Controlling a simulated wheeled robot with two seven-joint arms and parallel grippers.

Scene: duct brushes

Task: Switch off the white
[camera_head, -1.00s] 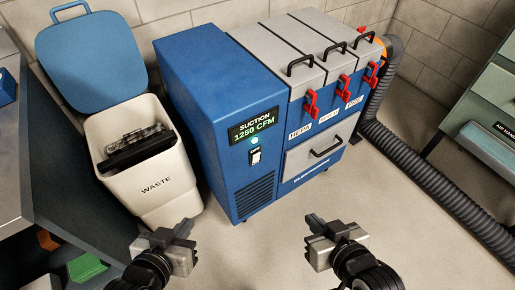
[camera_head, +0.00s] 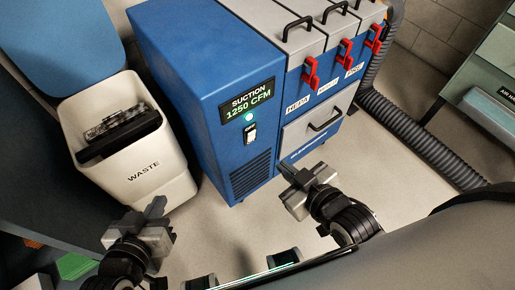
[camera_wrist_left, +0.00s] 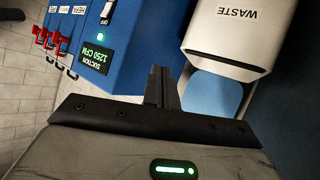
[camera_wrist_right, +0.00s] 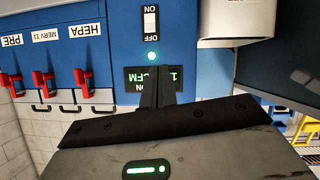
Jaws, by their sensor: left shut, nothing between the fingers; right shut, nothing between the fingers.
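The white rocker switch (camera_head: 250,133) sits on the front of the blue suction machine (camera_head: 190,70), under a green lamp (camera_head: 249,116) and a lit display (camera_head: 248,100) reading "SUCTION 1250 CFM". It also shows in the right wrist view (camera_wrist_right: 150,19), marked ON and OFF, and at the top of the left wrist view (camera_wrist_left: 107,10). My right gripper (camera_head: 288,170) is shut and empty, in front of the machine, below and right of the switch, apart from it. My left gripper (camera_head: 155,207) is shut and empty, near the waste bin, left of and below the switch.
A white waste bin (camera_head: 180,185) with dark filters inside stands left of the machine, its blue lid (camera_head: 60,40) open. Red latches (camera_head: 311,74) and a drawer handle (camera_head: 326,121) stick out from the machine. A ribbed hose (camera_head: 420,137) runs along the right.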

